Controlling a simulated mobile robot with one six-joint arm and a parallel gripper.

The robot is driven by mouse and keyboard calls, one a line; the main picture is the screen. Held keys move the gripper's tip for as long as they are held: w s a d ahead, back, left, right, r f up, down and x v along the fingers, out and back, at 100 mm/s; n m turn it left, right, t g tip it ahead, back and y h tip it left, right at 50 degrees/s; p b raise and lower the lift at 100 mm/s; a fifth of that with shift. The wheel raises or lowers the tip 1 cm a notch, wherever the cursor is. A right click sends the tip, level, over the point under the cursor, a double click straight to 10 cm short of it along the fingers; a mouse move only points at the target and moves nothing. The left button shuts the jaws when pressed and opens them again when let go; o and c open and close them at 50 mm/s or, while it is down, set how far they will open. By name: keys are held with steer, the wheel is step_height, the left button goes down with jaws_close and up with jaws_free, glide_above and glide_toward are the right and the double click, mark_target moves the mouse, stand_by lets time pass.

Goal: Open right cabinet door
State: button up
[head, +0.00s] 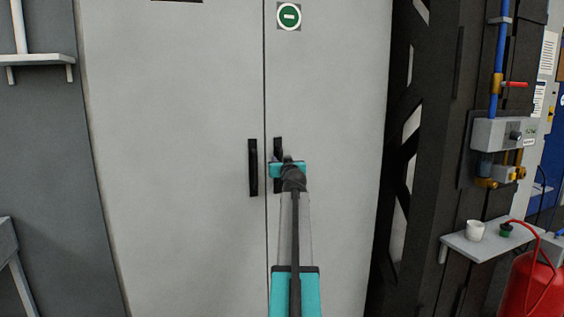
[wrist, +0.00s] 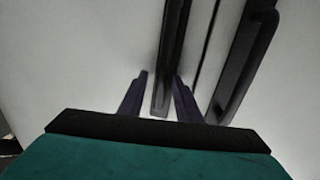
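The right cabinet door (head: 335,120) is light grey and stands closed, flush with the left door (head: 170,120). Its black vertical handle (head: 278,144) is partly hidden behind my gripper (head: 287,160). In the wrist view the handle (wrist: 171,50) runs between the two dark fingers of my gripper (wrist: 161,77). The fingers stand apart on either side of it, with a visible gap on the left side; contact on the right side I cannot tell. The left door's black handle (head: 253,167) is close by and also shows in the wrist view (wrist: 245,62), outside the fingers.
A dark frame (head: 425,150) stands right of the cabinet. Beyond it are a small shelf (head: 470,246) with a white cup (head: 475,230), pipe fittings (head: 497,133) and a red tank (head: 532,288). A wall shelf (head: 35,60) is at the left.

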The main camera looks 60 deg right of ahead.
jaws_close()
steer(key=shift+s, duration=0.15)
